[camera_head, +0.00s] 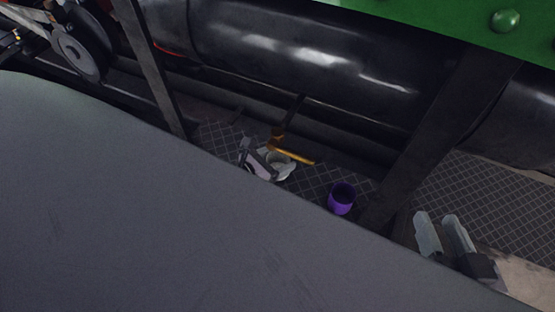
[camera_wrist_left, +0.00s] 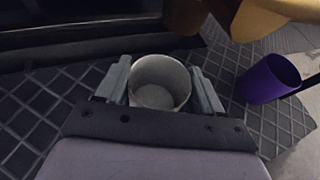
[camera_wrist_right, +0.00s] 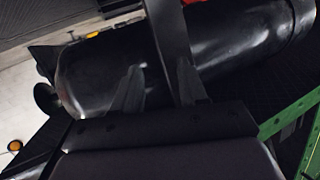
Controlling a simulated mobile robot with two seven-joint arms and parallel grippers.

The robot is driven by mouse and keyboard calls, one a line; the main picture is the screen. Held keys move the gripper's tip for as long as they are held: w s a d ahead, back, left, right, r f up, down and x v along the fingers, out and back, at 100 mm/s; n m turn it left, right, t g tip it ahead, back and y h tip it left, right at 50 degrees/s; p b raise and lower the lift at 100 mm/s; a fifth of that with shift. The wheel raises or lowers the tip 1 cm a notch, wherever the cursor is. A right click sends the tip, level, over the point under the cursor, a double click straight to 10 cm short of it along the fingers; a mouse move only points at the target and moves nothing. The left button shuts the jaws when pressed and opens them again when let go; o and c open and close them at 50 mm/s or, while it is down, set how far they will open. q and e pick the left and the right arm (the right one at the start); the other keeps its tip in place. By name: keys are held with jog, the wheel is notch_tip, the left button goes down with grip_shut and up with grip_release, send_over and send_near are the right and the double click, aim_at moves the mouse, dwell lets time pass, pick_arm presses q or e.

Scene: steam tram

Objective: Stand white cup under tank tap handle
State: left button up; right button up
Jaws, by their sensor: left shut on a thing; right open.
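The white cup (camera_wrist_left: 160,82) is upright between the fingers of my left gripper (camera_wrist_left: 162,85), which is shut on it. In the head view the white cup (camera_head: 281,166) shows partly, beside my left gripper (camera_head: 258,162). The yellow tap handle (camera_head: 293,154) lies just above the cup in the head view. It also shows large at the top right of the left wrist view (camera_wrist_left: 270,15), near the cup. The cup looks empty. My right gripper (camera_head: 442,236) is open and empty, at the lower right of the head view.
A purple cup (camera_head: 341,198) stands on the dark tread plate (camera_head: 312,180), right of the white cup. A long black tank (camera_head: 310,60) runs behind. Dark slanted posts (camera_head: 430,140) stand near both arms. A grey surface (camera_head: 150,220) hides much of the lower left.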

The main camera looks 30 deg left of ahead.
pick_arm(q)
jog(key=shift+f, duration=0.2)
jog(key=o, duration=1.1)
jog(key=shift+c, duration=0.2)
jog(key=shift+s+r, duration=0.2)
jog(key=shift+r, duration=0.1)
jog(key=p+v, duration=0.1)
jog(key=v, duration=1)
jog(key=shift+s+a, duration=0.2)
jog(key=shift+s, duration=0.05)
jog(key=shift+r, duration=0.1)
